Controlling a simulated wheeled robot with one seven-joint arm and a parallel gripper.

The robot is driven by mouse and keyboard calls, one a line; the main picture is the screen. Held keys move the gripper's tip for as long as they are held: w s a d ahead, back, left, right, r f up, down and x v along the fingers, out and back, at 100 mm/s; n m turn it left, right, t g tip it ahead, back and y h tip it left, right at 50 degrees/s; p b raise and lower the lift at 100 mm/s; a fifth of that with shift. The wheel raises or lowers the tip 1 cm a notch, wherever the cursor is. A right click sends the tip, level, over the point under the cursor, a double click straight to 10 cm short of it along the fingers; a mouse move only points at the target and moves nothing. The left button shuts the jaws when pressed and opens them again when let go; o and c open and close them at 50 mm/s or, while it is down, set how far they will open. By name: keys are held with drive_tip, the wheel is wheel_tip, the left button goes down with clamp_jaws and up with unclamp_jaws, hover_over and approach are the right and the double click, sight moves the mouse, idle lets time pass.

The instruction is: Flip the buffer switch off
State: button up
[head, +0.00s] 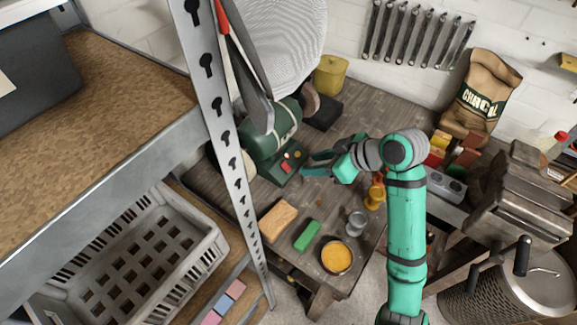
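The green bench buffer (264,138) stands on the wooden workbench, with a pale wheel at its left and a brownish wheel at its right. Its base carries a small red switch (286,168) and small yellowish controls beside it. Whether the switch is on or off cannot be told at this size. My gripper (308,164) is just right of the buffer's base, pointing left toward the switch. Its two teal fingers are apart, with nothing seen between them. Whether it touches the base cannot be told.
A grey perforated post (222,110) with hanging tools stands in front of the buffer's left side. A brown block (278,218), a green block (307,235), a metal cup (356,222) and a bowl (336,257) lie nearer. An orange bottle (375,192) stands beside my arm.

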sight(288, 168)
drive_tip(key=x, duration=0.9)
drive_tip(key=shift+w+a+f, duration=0.15)
drive_tip(key=shift+w+f, duration=0.05)
drive_tip(key=shift+f, duration=0.15)
